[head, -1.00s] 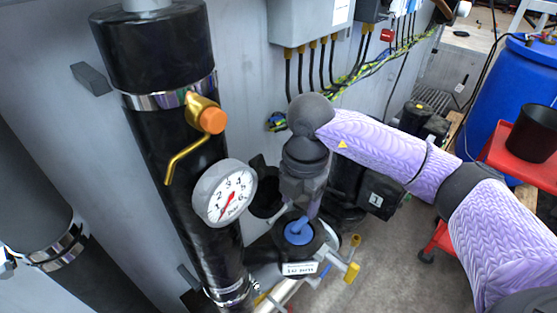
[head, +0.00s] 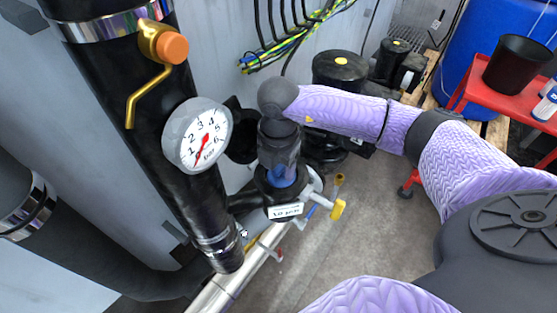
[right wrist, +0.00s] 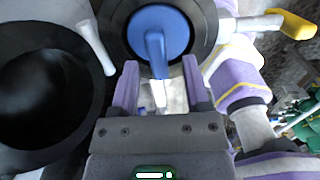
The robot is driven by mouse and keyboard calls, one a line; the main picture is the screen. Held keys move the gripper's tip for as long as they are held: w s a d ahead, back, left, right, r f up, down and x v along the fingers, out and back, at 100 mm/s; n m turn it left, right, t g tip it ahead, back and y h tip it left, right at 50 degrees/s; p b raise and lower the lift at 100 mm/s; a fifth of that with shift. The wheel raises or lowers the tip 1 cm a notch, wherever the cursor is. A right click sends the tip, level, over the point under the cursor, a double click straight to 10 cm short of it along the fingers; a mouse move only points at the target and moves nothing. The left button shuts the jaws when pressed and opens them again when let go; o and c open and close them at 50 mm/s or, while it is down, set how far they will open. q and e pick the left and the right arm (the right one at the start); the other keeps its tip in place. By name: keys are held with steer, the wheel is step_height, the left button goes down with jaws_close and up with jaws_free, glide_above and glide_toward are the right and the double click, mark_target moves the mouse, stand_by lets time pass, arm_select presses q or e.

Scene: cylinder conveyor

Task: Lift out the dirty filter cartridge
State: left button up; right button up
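The filter cartridge shows as a blue round top with a raised blue grip bar (right wrist: 158,35), seated in a round black housing (right wrist: 117,30). In the head view a little of the blue (head: 284,178) shows just below my right gripper. In the right wrist view my right gripper (right wrist: 157,80) is open, its two purple fingers at the near edge of the housing, either side of the bar's near end. I see no contact with the bar. The cartridge's body is hidden inside the housing. My left gripper is not in view.
An open, empty black housing (right wrist: 45,90) stands left of the cartridge. A pressure gauge (head: 197,135) and an orange-ended valve lever (head: 170,48) are on the thick black pipe. A yellow-handled valve (head: 337,209) sits right of the housing. A red cart (head: 500,95) stands right.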

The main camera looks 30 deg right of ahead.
jaws_close()
steer(key=c, duration=0.6)
jaws_free()
jaws_close()
